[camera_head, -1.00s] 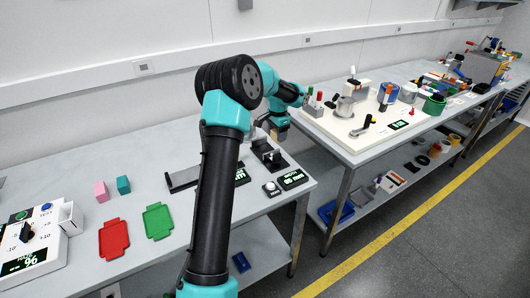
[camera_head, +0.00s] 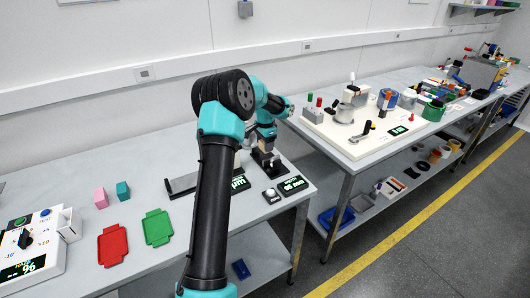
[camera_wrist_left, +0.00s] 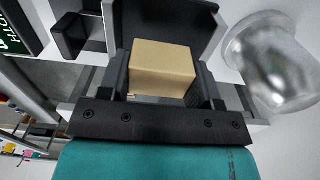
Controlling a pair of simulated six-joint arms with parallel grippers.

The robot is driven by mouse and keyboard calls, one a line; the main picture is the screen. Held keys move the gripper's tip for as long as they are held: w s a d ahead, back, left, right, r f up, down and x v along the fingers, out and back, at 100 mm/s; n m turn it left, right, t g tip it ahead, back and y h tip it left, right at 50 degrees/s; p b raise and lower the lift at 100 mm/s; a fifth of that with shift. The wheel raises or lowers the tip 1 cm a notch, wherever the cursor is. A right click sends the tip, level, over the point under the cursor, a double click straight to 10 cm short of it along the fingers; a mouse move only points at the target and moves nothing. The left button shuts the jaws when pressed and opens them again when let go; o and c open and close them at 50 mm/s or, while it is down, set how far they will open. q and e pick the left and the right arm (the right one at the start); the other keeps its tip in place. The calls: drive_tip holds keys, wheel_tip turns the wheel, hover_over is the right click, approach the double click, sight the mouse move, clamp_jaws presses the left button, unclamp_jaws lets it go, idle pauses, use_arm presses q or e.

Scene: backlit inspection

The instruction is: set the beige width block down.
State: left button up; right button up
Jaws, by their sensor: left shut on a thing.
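The beige width block (camera_wrist_left: 163,68) sits between the two dark fingers of my left gripper (camera_wrist_left: 162,88) in the left wrist view. The gripper is shut on it. In the head view my left gripper (camera_head: 266,150) points down at the black width gauge (camera_head: 270,164), close above or at it. The gauge's black plates (camera_wrist_left: 178,14) show behind the block in the wrist view. I cannot tell whether the block touches the gauge. My right gripper is not in view.
Beside the gauge are a lit width display (camera_head: 292,185) and a white button (camera_head: 270,194). A silvery rounded object (camera_wrist_left: 275,62) stands close in the wrist view.

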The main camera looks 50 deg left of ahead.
use_arm(q)
drive_tip(key=shift+f, duration=2)
drive_tip(key=shift+f, duration=0.1)
drive_tip(key=o, duration=0.7)
wheel_tip(320, 180, up, 12)
drive_tip(key=shift+r, duration=0.15)
